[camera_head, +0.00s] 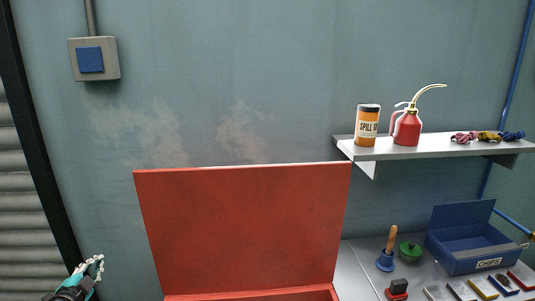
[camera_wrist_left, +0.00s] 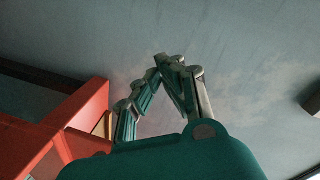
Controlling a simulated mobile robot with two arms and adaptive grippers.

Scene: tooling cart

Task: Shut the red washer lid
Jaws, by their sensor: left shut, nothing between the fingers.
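The red washer lid (camera_head: 245,230) stands open, nearly upright, in the middle of the head view. Only a strip of the red washer body (camera_head: 255,295) shows below it at the bottom edge. My left gripper (camera_head: 98,262) is low at the left of the head view, to the left of the lid and apart from it. Its fingers are shut and empty. In the left wrist view the fingertips (camera_wrist_left: 170,62) meet in front of the grey wall, and a red part of the washer (camera_wrist_left: 85,120) shows at the left. My right gripper is not in view.
A wall shelf (camera_head: 430,148) at the right holds an orange can (camera_head: 367,125), a red oil can (camera_head: 407,128) and rags. Below, a grey worktop (camera_head: 355,275) holds a blue CHIPS box (camera_head: 470,240), a plunger (camera_head: 387,255) and small items. A switch box (camera_head: 94,59) hangs upper left.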

